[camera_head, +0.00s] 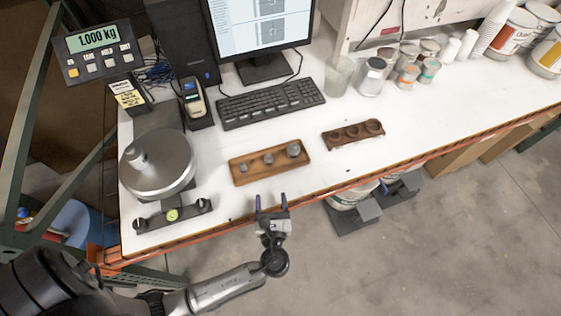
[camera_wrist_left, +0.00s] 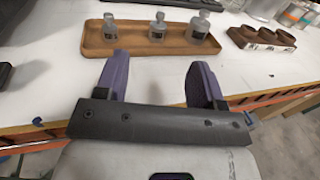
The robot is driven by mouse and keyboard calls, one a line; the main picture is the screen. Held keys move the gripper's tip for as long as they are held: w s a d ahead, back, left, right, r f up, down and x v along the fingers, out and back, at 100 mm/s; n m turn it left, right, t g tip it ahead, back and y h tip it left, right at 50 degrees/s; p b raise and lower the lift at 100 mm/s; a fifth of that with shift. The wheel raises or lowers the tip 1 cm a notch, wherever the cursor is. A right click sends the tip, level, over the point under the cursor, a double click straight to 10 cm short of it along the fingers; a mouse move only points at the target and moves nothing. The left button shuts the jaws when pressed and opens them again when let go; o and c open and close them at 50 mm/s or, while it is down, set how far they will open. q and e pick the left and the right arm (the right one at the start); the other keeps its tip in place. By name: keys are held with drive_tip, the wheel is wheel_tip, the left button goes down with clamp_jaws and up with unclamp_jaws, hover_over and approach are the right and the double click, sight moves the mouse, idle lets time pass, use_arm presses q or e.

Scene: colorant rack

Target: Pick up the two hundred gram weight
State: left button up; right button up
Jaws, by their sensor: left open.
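Three grey metal weights stand upright in a shallow wooden tray (camera_head: 271,177), rising in size from left to right: the small one (camera_head: 244,167), the middle one (camera_head: 268,158) and the large one (camera_head: 293,150). In the left wrist view the small (camera_wrist_left: 110,27), middle (camera_wrist_left: 157,27) and large (camera_wrist_left: 199,30) weights carry dark labels that I cannot read, so I cannot tell which is two hundred grams. My left gripper (camera_head: 271,199) is open and empty, in front of the tray, near the table edge.
A brown block with round holes (camera_head: 353,134) sits right of the tray. A keyboard (camera_head: 270,103) lies behind it. The scale display (camera_head: 100,40) reads 1.000 kg. Jars and cans stand at the back right. White table is clear around the tray.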

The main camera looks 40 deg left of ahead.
sight(269, 157)
use_arm(q)
drive_tip(key=shift+w+f, duration=0.35)
drive_tip(key=shift+f, duration=0.1)
drive_tip(key=shift+w+a, duration=0.1)
drive_tip(key=shift+w, duration=0.25)
drive_tip(key=x, duration=1.3)
drive_tip(key=shift+s+a, duration=0.15)
drive_tip(key=shift+s, duration=0.05)
drive_tip(key=c, duration=1)
drive_tip(key=shift+c, duration=0.6)
drive_tip(key=shift+r, duration=0.15)
